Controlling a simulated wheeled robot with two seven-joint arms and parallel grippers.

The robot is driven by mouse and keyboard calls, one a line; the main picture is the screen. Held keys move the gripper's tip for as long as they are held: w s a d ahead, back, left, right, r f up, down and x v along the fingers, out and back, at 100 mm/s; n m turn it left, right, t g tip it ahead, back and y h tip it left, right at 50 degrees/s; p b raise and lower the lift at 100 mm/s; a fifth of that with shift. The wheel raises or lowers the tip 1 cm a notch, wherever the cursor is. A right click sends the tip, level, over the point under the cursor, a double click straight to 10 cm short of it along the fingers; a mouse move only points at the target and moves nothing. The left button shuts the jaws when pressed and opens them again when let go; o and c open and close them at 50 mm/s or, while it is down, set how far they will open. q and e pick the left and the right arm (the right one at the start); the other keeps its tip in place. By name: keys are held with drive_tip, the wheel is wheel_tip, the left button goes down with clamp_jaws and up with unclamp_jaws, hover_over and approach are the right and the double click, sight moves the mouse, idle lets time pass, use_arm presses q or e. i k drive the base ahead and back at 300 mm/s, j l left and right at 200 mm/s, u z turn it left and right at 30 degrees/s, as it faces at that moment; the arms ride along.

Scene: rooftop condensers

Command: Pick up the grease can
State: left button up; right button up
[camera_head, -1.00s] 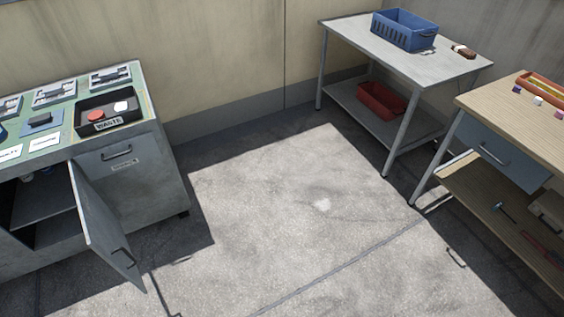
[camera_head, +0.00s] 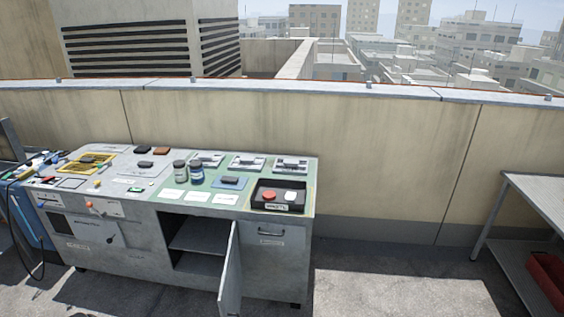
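Two small dark cans with pale labels stand upright side by side on the grey workbench (camera_head: 130,235): a left can (camera_head: 180,172) and a right, bluer can (camera_head: 196,173). Their labels are too small to read, so I cannot tell which one is the grease can. Both stand near the middle of the bench top, left of the green mat's trays. Neither of my grippers is in view.
A black waste tray (camera_head: 277,207) holds a red and a white item at the bench's right end. The cabinet door (camera_head: 230,273) hangs open, jutting forward. A metal table (camera_head: 540,196) with a red bin (camera_head: 549,275) stands at right. Floor between is clear.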

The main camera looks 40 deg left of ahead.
sight(196, 170)
drive_tip(key=i+l+u, duration=0.2)
drive_tip(key=i, duration=0.4)
drive_tip(key=u, duration=1.75)
drive_tip(key=i+l, duration=0.35)
drive_tip(key=l, duration=0.15)
drive_tip(key=i+l, duration=0.35)
drive_tip(key=l, duration=0.1)
